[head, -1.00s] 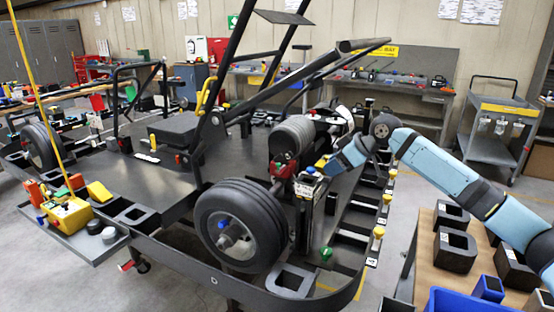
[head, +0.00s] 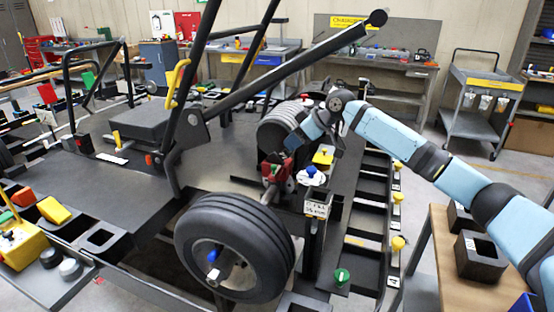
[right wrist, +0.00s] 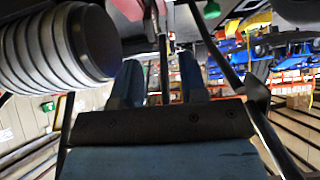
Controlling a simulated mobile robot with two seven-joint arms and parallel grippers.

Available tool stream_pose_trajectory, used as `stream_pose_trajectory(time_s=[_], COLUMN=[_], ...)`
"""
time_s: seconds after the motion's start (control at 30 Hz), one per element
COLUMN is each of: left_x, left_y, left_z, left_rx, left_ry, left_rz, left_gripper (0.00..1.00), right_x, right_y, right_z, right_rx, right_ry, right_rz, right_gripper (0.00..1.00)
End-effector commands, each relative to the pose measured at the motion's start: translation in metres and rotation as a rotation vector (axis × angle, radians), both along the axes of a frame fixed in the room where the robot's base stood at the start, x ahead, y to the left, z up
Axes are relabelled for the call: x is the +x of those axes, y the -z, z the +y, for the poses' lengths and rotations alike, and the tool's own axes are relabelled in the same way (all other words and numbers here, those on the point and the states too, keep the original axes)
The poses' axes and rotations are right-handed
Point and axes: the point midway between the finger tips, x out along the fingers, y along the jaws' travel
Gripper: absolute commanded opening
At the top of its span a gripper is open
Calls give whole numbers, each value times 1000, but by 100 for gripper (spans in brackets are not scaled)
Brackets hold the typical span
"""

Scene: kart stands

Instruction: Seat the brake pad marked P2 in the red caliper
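The red caliper (head: 274,168) sits behind the front wheel, beside the stacked dark discs or coils. My right gripper (head: 292,146) is just above and to the right of it, pointing down-left; contact cannot be told. In the right wrist view its two blue fingers (right wrist: 161,78) stand apart, with no pad clearly visible between them. A red part, likely the caliper (right wrist: 130,8), shows at the top edge. A small labelled holder (head: 316,208) with a blue knob (head: 311,170) and a yellow piece (head: 323,156) stands right of the caliper. I cannot make out a P2 mark. My left gripper is out of view.
The front wheel (head: 234,246) and a slanted dark bar (head: 290,72) stand close to the caliper. The ribbed cylinder (right wrist: 55,45) is left of my fingers. A slotted rack with yellow knobs (head: 398,243) runs along the right. Dark blocks (head: 480,256) stand on a wooden table.

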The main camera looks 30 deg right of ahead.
Motion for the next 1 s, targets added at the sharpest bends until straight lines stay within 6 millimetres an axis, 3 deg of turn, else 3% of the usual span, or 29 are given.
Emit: stream_pose_trajectory(time_s=[0.6,0.9,1.0], left_x=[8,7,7], left_y=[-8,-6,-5], left_z=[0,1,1], left_rx=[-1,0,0], left_ry=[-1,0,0], left_rz=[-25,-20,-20], left_gripper=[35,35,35], right_x=[37,39,39], right_y=[56,60,60], right_z=[25,28,28], right_rx=[1,0,-1], right_ry=[1,1,1], right_rz=[0,-2,0], right_gripper=[39,39,19])
